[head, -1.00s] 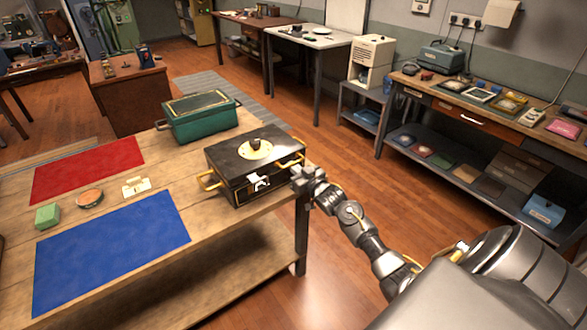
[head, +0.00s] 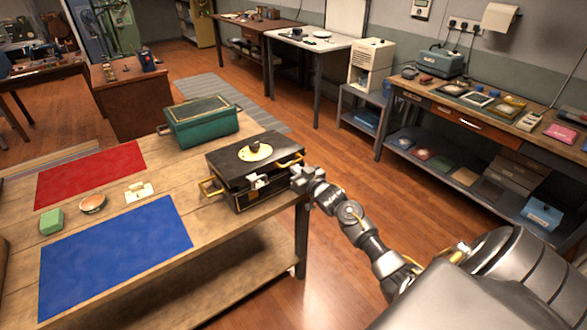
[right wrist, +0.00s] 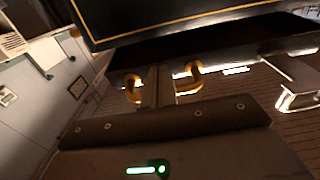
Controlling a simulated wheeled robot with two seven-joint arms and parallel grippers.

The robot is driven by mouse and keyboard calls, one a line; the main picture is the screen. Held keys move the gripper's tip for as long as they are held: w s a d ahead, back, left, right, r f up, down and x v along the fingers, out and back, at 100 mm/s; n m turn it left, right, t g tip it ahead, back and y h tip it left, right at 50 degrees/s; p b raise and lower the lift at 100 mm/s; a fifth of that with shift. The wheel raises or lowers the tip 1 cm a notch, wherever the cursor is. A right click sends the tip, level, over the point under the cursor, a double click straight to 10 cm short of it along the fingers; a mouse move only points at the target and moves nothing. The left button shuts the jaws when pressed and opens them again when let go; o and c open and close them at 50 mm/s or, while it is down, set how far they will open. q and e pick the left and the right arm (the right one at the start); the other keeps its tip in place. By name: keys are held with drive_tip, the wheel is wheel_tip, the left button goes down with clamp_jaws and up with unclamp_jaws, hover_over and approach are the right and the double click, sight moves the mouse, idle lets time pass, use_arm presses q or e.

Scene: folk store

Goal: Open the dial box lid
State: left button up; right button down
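The dial box (head: 232,178) is black with gold trim and stands at the table's right end. Its lid (head: 222,153) carries a round cream dial (head: 255,152) with a dark knob. A pale latch (head: 258,182) is on its front. My right gripper (head: 301,174) is at the box's right side. In the right wrist view its fingers (right wrist: 157,82) look shut together in front of a gold side handle (right wrist: 190,80), below the overhanging gold-edged lid (right wrist: 150,22). I cannot tell whether they touch the lid or handle, or whether the lid is ajar. My left gripper is out of view.
A green lidded box (head: 200,127) stands behind the dial box. Red (head: 90,172) and blue (head: 115,255) mats, a green block (head: 52,221), a round tin (head: 92,204) and a small cream item (head: 139,192) lie left. Open floor lies right of the table.

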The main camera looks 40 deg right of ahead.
drive_tip(key=shift+r, duration=0.1)
drive_tip(key=shift+w+r+p, duration=0.15)
drive_tip(key=shift+r+p, duration=0.95)
drive_tip(key=shift+r, duration=0.1)
drive_tip(key=shift+w+r+p, duration=0.15)
drive_tip(key=shift+r+p, duration=0.45)
drive_tip(key=shift+r, duration=0.15)
drive_tip(key=shift+w+r+p, duration=0.15)
drive_tip(key=shift+r+p, duration=0.25)
drive_tip(key=shift+r, duration=0.1)
drive_tip(key=shift+w+r+p, duration=0.25)
drive_tip(key=shift+r+p, duration=0.2)
drive_tip(key=shift+r, duration=0.2)
drive_tip(key=shift+w+r+p, duration=0.2)
drive_tip(key=shift+r+p, duration=0.2)
drive_tip(key=shift+r, duration=0.3)
